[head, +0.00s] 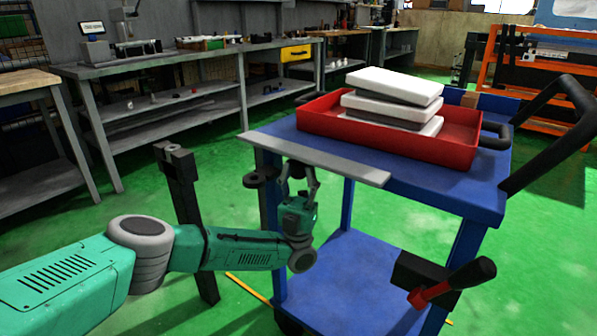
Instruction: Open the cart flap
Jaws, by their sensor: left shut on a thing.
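The blue cart (460,190) stands at the right of the head view. A long grey flap (335,164) lies along its near top edge, roughly level with the cart top. My left gripper (298,172) comes up from below at the middle of this flap. Its fingers reach the flap's near edge and are shut on it; the exact contact is partly hidden under the flap. My right gripper is not in view.
A red tray (460,118) with stacked white and grey blocks (394,88) sits on the cart. A black push handle (560,110) rises at right. A red-and-black lever (455,283) sticks out low. A grey workbench (160,66) stands behind; green floor is open between.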

